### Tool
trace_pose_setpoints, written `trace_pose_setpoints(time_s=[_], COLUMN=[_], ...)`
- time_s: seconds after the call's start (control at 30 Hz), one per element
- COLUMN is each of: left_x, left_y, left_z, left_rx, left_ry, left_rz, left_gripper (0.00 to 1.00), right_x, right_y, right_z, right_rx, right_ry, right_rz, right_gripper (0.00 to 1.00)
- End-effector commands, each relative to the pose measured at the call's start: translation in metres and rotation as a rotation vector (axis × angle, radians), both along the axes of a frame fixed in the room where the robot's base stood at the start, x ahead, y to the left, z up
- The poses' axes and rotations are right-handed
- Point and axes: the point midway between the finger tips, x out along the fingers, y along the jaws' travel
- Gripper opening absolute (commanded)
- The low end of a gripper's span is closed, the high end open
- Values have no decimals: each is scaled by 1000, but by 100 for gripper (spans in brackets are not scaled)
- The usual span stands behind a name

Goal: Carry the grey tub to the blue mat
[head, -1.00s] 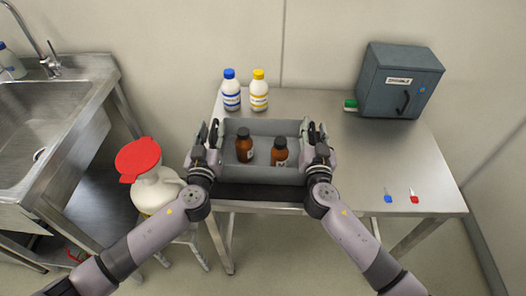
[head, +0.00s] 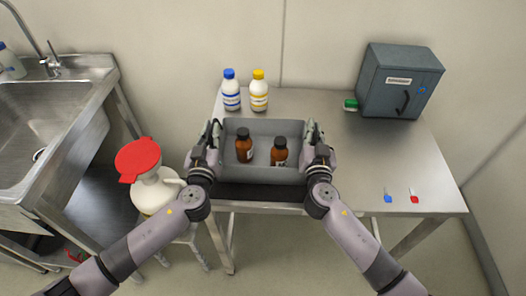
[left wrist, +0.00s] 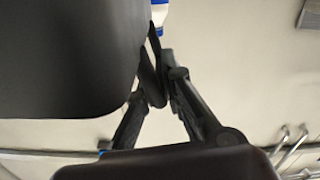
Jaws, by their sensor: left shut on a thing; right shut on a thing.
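The grey tub (head: 262,174) stands upright at the left front part of the steel table. Two brown bottles with dark caps, one on the left (head: 244,150) and one on the right (head: 279,154), are inside it. My left gripper (head: 214,132) is shut on the tub's left side wall, and my right gripper (head: 312,132) is shut on its right side wall. In the left wrist view, the tub (left wrist: 65,60) looks dark beside my left gripper's fingers (left wrist: 155,85). I see no blue mat.
A black mat (head: 255,194) shows at the front edge of the table (head: 350,170). Blue-capped (head: 231,92) and yellow-capped (head: 259,92) white bottles stand behind the tub. A grey cabinet (head: 385,85) is back right. A red-topped white container (head: 150,185) stands left. The table's right half is mostly clear.

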Motion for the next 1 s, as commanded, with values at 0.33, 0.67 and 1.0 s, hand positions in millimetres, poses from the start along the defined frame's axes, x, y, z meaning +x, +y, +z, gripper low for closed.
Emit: trace_pose_setpoints(time_s=[0.33, 0.67, 1.0], left_x=[0, 1, 1], left_y=[2, 2, 2], left_z=[-1, 13, 46], left_rx=[1, 1, 1], left_ry=[2, -1, -2], left_rz=[4, 4, 5], left_gripper=[0, 0, 0], right_x=[0, 0, 0], right_y=[0, 0, 0], right_z=[0, 13, 46], right_rx=[0, 0, 0], right_ry=[1, -3, -3], right_rz=[0, 0, -1], right_gripper=[0, 0, 0])
